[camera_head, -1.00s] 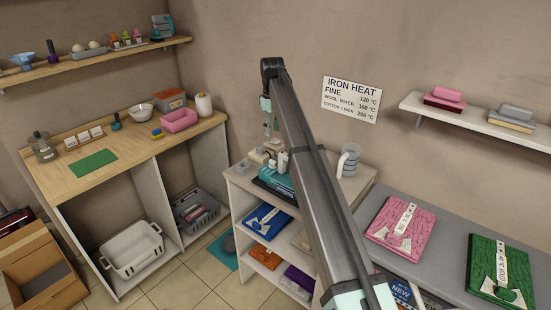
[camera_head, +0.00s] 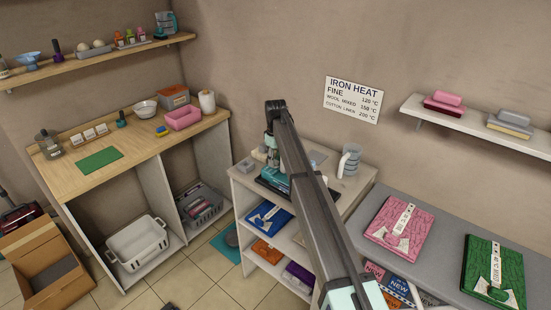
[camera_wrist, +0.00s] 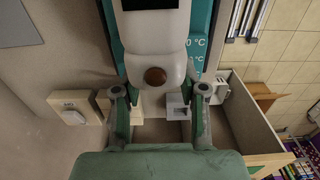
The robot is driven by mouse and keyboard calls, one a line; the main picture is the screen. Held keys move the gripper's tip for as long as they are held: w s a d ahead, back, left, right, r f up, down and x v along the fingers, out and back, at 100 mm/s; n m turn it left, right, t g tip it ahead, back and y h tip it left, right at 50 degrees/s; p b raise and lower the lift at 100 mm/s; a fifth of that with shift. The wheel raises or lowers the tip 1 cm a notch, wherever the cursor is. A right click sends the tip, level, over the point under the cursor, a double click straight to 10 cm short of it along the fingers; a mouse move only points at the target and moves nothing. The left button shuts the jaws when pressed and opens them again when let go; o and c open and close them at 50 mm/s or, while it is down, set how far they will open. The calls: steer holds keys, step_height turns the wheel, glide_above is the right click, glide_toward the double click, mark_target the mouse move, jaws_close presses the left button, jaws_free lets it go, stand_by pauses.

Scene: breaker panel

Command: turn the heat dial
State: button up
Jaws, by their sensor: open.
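In the wrist view a white appliance body (camera_wrist: 152,40) lies ahead, with a dark display at the top edge and a round brown knob (camera_wrist: 155,76), possibly the heat dial. Teal panels with partly hidden °C markings (camera_wrist: 196,44) flank the body. My gripper (camera_wrist: 160,93) is open, with one finger on each side of the white part near the knob. I cannot tell whether the fingers touch it. In the head view the teal appliance (camera_head: 274,180) sits on the white cabinet, partly hidden by my arm and gripper.
A clear measuring jug (camera_head: 349,160) stands behind right on the cabinet top (camera_head: 345,188). An iron heat sign (camera_head: 353,99) hangs on the wall. Folded pink (camera_head: 400,229) and green (camera_head: 494,272) knitwear lie at right.

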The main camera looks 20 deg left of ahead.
jaws_close()
steer(key=shift+m, duration=0.4)
steer(key=m+b, duration=0.1)
steer(key=m, duration=0.1)
steer(key=shift+f+m+b, duration=0.1)
steer(key=shift+m+b, duration=0.25)
steer(key=shift+m, duration=0.05)
steer(key=m+b, duration=0.1)
steer(key=m, duration=0.3)
stand_by(0.4)
